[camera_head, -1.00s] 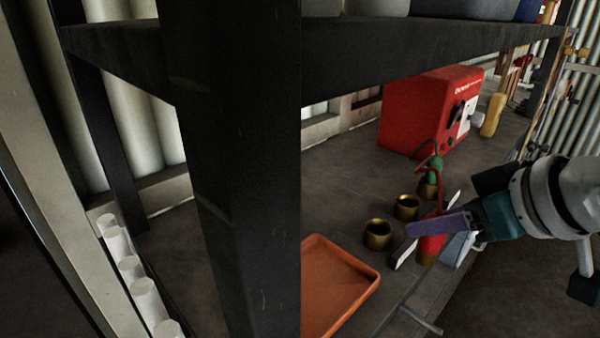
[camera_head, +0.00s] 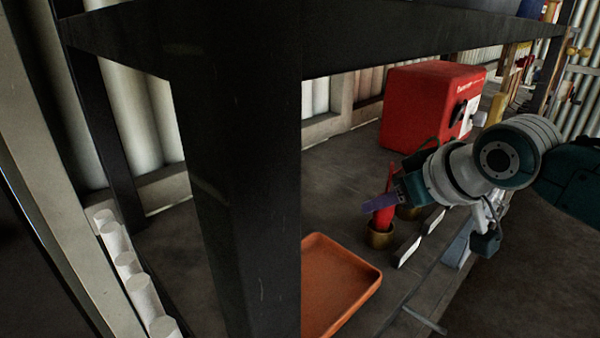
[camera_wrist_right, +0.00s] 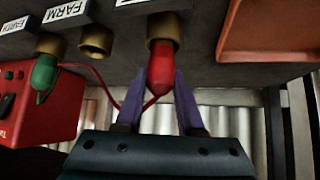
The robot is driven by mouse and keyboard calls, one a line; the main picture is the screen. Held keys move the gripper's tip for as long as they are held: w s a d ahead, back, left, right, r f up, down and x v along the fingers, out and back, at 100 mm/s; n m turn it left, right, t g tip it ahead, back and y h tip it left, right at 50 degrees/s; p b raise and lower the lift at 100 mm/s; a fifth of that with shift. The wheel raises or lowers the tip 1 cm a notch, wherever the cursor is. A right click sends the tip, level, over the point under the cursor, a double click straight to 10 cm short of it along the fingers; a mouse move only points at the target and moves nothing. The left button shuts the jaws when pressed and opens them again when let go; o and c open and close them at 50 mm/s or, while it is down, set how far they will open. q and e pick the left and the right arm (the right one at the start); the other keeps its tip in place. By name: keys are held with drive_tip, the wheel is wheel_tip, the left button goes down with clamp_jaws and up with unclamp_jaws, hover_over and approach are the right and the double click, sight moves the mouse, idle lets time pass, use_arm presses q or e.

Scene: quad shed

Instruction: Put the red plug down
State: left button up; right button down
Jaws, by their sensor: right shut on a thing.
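My right gripper (camera_head: 383,202) is shut on the red plug (camera_head: 384,217). The plug stands about upright at the nearest brass cup (camera_head: 380,239). In the right wrist view the red plug (camera_wrist_right: 161,72) sits between the purple fingers (camera_wrist_right: 160,80), its end at or in the mouth of the brass cup (camera_wrist_right: 162,27); how deep it goes I cannot tell. A red cord runs from it. A middle brass cup (camera_wrist_right: 95,40) looks empty. The third cup (camera_wrist_right: 50,44) has a green plug (camera_wrist_right: 44,74) at it. My left gripper is not in view.
An orange tray (camera_head: 338,285) lies left of the cups. A red box (camera_head: 425,108) stands behind them. White labels (camera_head: 407,251) sit before the cups, one reading FARM (camera_wrist_right: 66,10). A dark shelf post (camera_head: 235,200) blocks the middle of the head view.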

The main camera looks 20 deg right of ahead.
drive_tip(key=c, duration=1)
unclamp_jaws()
drive_tip(key=shift+f, duration=0.15)
drive_tip(key=o, duration=0.5)
drive_tip(key=shift+s+r, duration=0.3)
drive_tip(key=shift+r, duration=0.25)
drive_tip(key=a+p+v, duration=0.1)
drive_tip(key=p+v, duration=0.2)
drive_tip(key=v, duration=0.8)
drive_tip(key=s+a+f+g, duration=0.1)
drive_tip(key=s+a+f, duration=0.1)
drive_tip(key=s, duration=0.4)
drive_tip(key=s+a+f+g, duration=0.2)
drive_tip(key=s+a, duration=0.2)
drive_tip(key=s, duration=0.2)
drive_tip(key=s+a+f+n+g, duration=0.1)
drive_tip(key=s+a+f+g, duration=0.1)
drive_tip(key=s, duration=0.4)
drive_tip(key=shift+s+a+f, duration=0.2)
drive_tip(key=shift+s+a, duration=0.15)
drive_tip(key=shift+a, duration=0.4)
